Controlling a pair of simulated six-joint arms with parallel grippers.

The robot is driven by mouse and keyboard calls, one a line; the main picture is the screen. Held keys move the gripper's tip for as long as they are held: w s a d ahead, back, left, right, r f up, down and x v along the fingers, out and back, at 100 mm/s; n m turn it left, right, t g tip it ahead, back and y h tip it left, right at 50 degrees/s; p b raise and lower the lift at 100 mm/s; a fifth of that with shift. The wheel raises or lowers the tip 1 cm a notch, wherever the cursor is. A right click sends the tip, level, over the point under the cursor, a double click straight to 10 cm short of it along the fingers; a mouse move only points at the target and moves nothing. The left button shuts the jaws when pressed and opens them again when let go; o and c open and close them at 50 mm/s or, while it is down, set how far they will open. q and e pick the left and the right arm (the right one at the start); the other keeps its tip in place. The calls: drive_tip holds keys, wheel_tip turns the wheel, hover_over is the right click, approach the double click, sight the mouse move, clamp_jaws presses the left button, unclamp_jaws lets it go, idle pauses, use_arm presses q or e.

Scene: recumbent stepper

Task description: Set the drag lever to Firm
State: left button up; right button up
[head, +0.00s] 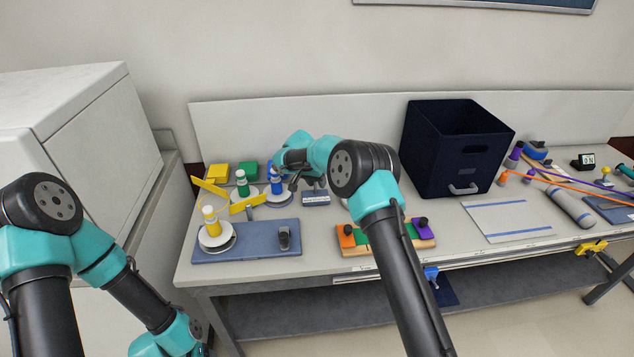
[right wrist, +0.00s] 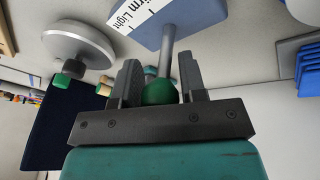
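The drag lever shows in the right wrist view as a grey rod with a green ball knob (right wrist: 160,92). The rod rises from a blue base (right wrist: 185,22) whose white label reads "Light" at left and a cut-off "irm" at right. My right gripper (right wrist: 160,75) has a finger on each side of the knob, and the knob fills the space between them. In the head view the small labelled base (head: 316,198) stands at the back of the table; my right arm hides the knob. My left arm is at lower left, its gripper out of view.
A dark bin (head: 455,140) stands behind. Yellow paddles (head: 248,204) and round-based posts stand close left of the lever.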

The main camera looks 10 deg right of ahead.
drive_tip(key=o, duration=0.3)
drive_tip(key=shift+o, duration=0.2)
drive_tip(key=shift+r, duration=0.1)
drive_tip(key=v, duration=1.7)
drive_tip(key=shift+r, duration=0.1)
